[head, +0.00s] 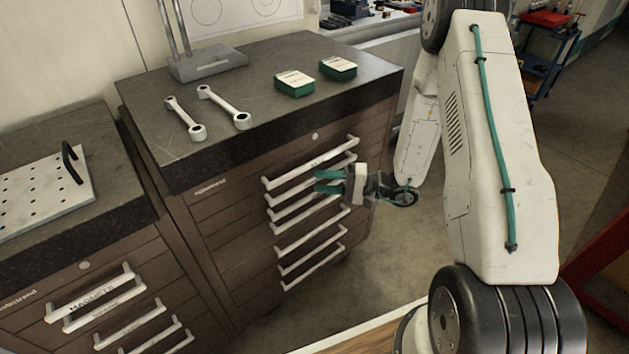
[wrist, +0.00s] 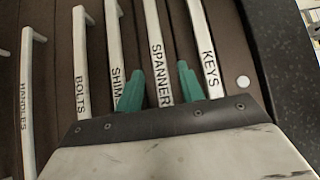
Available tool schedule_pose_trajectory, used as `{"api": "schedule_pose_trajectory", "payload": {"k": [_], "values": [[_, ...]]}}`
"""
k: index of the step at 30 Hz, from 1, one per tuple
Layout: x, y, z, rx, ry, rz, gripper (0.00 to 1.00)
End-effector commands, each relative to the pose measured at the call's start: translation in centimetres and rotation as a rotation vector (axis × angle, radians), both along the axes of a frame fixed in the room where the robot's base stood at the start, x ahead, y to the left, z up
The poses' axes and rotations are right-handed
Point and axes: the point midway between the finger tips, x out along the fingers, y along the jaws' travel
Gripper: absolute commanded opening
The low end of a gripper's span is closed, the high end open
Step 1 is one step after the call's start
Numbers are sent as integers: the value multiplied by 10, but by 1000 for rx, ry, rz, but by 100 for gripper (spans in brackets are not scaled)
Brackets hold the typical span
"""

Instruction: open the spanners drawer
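The spanners drawer's pale bar handle (wrist: 157,50), lettered "SPANNER", runs between my gripper's two teal fingers (wrist: 160,88) in the wrist view. One finger lies on each side of it, apart from each other, so my gripper is open. I cannot tell whether either finger touches the handle. In the head view my gripper (head: 320,181) is at the upper handles of the brown drawer cabinet (head: 225,215). The cabinet's drawers look shut.
The neighbouring handles are KEYS (wrist: 207,50) on the right and SHIM (wrist: 115,45) on the left, close to the fingers. Two spanners (head: 225,107) and two green boxes (head: 295,83) lie on the cabinet top. A second cabinet (head: 60,270) stands at left.

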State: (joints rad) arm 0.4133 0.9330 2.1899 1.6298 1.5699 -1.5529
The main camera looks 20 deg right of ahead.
Motion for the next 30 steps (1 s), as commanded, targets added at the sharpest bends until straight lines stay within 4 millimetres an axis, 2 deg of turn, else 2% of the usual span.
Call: {"api": "schedule_pose_trajectory", "payload": {"k": [1,6,16,17,20,21,30], "values": [[3,8,0,0,0,4,38],[11,23,0,0,0,2,38],[14,27,0,0,1,1,38],[14,27,0,0,1,1,33],[14,27,0,0,1,1,5],[13,27,0,0,1,1,0],[11,24,0,0,1,0,0]]}}
